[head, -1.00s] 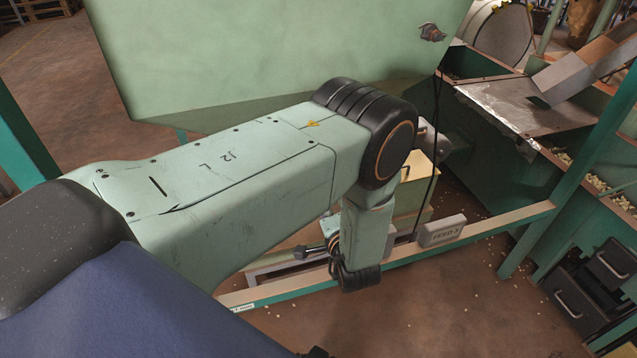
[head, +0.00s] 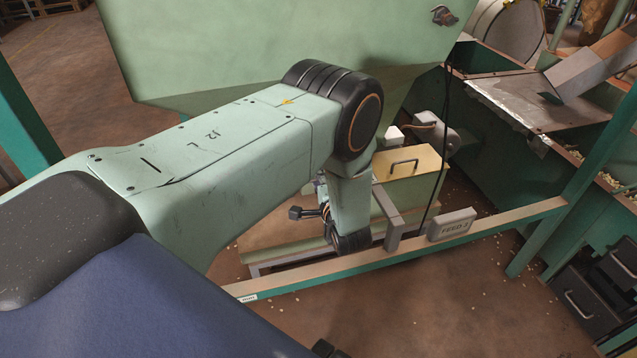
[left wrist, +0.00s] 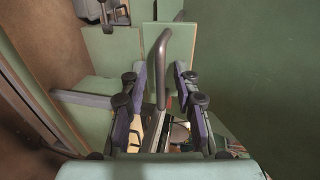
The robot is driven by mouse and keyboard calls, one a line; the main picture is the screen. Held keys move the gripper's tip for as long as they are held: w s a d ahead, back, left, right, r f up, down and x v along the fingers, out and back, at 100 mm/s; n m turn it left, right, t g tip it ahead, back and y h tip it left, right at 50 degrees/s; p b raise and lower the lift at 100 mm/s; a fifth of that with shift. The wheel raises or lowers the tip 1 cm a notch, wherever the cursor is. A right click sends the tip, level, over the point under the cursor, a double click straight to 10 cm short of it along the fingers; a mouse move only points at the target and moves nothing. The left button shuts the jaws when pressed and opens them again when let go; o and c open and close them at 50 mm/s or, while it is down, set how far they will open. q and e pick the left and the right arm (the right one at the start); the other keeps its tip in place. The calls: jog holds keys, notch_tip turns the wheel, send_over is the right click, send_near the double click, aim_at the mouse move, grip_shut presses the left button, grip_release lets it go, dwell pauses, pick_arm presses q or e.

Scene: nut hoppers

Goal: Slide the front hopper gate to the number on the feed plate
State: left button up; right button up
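The front hopper (head: 250,50) is a large pale green bin at the top of the head view. The feed plate (head: 452,224) is a small grey plaque on the green rail; it reads FEED and a digit too small to read surely. My left gripper (head: 319,187) is mostly hidden behind my arm in the head view. In the left wrist view my left gripper (left wrist: 161,82) is open, its purple fingers on either side of a grey bent bar handle (left wrist: 160,62). The handle looks clear of both fingers. The gate and its scale are hard to make out. My right gripper is out of view.
A yellow-topped box (head: 408,162) with a handle stands behind the rail (head: 510,218). A green trough with a metal sheet (head: 530,100) and dark drawers (head: 580,298) are at the right. A dark cable (head: 440,150) hangs near the plate.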

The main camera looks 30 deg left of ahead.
pick_arm(q)
jog(key=shift+w+a, duration=0.1)
jog(key=shift+c, duration=0.3)
grip_shut()
dwell(0.7)
